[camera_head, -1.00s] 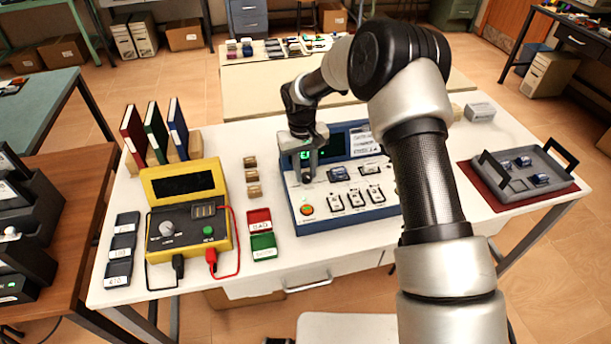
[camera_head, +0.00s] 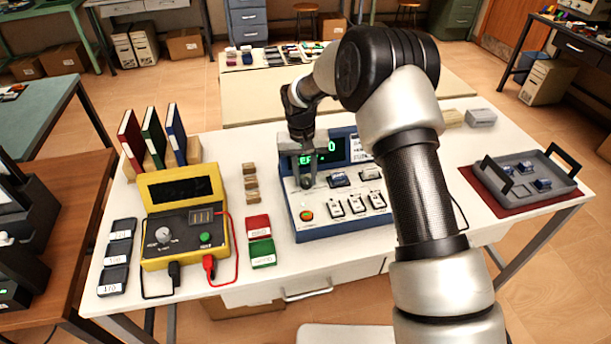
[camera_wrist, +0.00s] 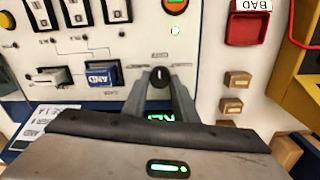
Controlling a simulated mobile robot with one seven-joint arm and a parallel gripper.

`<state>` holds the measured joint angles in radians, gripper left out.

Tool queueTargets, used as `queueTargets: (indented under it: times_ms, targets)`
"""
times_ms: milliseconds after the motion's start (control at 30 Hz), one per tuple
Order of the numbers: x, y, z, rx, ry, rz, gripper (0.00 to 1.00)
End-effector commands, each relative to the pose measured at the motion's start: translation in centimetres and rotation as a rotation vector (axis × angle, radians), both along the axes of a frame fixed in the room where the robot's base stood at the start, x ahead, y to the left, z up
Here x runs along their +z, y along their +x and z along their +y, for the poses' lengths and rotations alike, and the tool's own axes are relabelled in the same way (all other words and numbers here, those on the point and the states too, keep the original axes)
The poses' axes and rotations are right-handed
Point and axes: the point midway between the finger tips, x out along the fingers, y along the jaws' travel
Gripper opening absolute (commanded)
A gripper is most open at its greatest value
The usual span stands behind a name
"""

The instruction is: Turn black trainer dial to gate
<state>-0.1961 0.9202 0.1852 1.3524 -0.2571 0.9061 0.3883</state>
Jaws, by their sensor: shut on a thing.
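The blue trainer (camera_head: 345,229) stands on the white table with a sloped white panel and a green-lit display (camera_head: 330,149). Its black dial (camera_wrist: 160,73) is at the panel's upper left in the head view and shows a light pointer mark in the wrist view. My gripper (camera_head: 307,180) comes down on the dial. In the wrist view my gripper (camera_wrist: 161,88) has one finger on each side of the dial, shut on it. Small labels surround the dial, too small to read. The fingers hide part of the dial and display.
Black and white modules (camera_head: 355,205) sit on the panel right of the dial. A red-orange button (camera_head: 306,215) is below it. A yellow tester (camera_head: 185,215) with leads and small brown blocks (camera_head: 251,183) stand to the left. A grey tray (camera_head: 525,175) is at right.

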Motion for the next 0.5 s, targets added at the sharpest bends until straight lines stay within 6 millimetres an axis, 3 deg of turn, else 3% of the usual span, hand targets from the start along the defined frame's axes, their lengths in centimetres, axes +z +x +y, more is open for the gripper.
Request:
queueTargets:
  times_ms: [33,67,167,500]
  targets:
    - [0.06,0.01,0.02,0.001,0.000,0.000,0.03]
    - [0.06,0.01,0.02,0.001,0.000,0.000,0.27]
    - [0.05,0.01,0.02,0.001,0.000,0.000,0.44]
    - [0.25,0.02,0.02,0.001,0.000,-0.001,0.44]
